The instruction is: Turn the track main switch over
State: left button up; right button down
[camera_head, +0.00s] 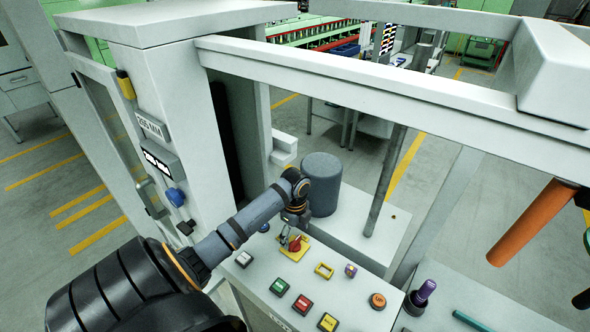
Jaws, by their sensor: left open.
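The track main switch appears to be the red rotary knob on a yellow plate (296,244), on the sloped grey control panel (345,292). My left arm reaches in from the lower left, and my left gripper (288,237) points down at the red knob, with its fingers at or just beside it. The gripper is open. It partly covers the knob, so the knob's exact angle and any contact are hard to tell. My right gripper does not show.
A dark grey cylinder (321,185) stands behind. A grey cabinet (172,95) rises at left; a beam (390,82) crosses above.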

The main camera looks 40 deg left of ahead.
aim_at(295, 241)
pick_arm(q)
notch_tip(295, 241, up, 9)
dwell(0.7)
